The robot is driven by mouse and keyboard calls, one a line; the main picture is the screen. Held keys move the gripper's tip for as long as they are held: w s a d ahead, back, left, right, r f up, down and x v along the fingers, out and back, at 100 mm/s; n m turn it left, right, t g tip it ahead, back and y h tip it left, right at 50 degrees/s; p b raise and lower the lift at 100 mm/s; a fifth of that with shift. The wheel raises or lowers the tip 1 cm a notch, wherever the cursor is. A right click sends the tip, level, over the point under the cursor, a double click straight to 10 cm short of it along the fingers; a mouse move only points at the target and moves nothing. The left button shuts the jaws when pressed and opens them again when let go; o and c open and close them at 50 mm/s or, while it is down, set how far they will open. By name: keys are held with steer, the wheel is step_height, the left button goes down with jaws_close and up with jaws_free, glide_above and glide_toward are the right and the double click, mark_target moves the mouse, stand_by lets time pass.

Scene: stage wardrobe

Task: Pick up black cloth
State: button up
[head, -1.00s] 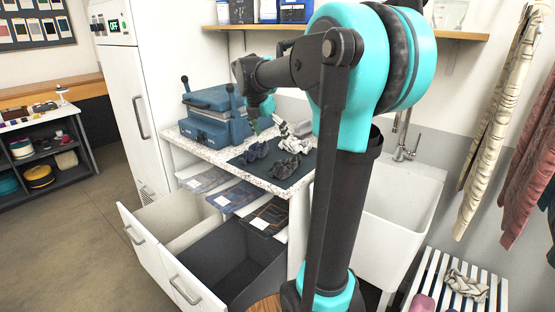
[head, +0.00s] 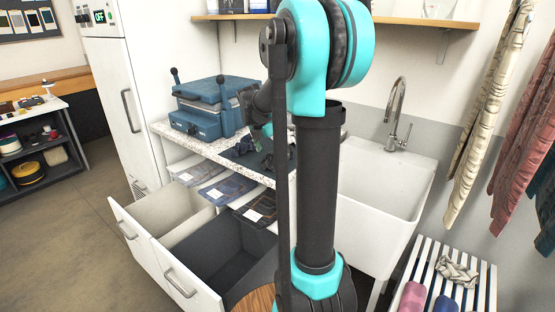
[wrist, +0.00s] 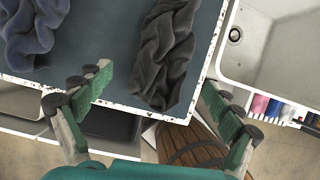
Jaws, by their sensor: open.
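The black cloth (wrist: 165,55) is a crumpled, dark charcoal strip lying on a dark mat (wrist: 105,40) near the counter's front edge. In the head view my arm hides most of it. My gripper (wrist: 155,98) is open, with its green-padded fingers apart on either side of the cloth's near end in the wrist view. Nothing is held, and the gap in height to the cloth is hard to judge. A blue-grey crumpled cloth (wrist: 35,35) lies to the left on the same mat.
A blue case (head: 205,108) stands at the counter's back left. Open drawers (head: 185,285) stick out below the counter. A white sink (head: 375,190) adjoins on the right. A slatted bench (head: 430,262) with rolled cloths and hanging garments (head: 495,100) are farther right.

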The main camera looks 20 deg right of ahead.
steer(key=x, duration=0.4)
steer(key=shift+s+a+f, duration=0.1)
steer(key=shift+f, duration=0.1)
steer(key=c, duration=0.9)
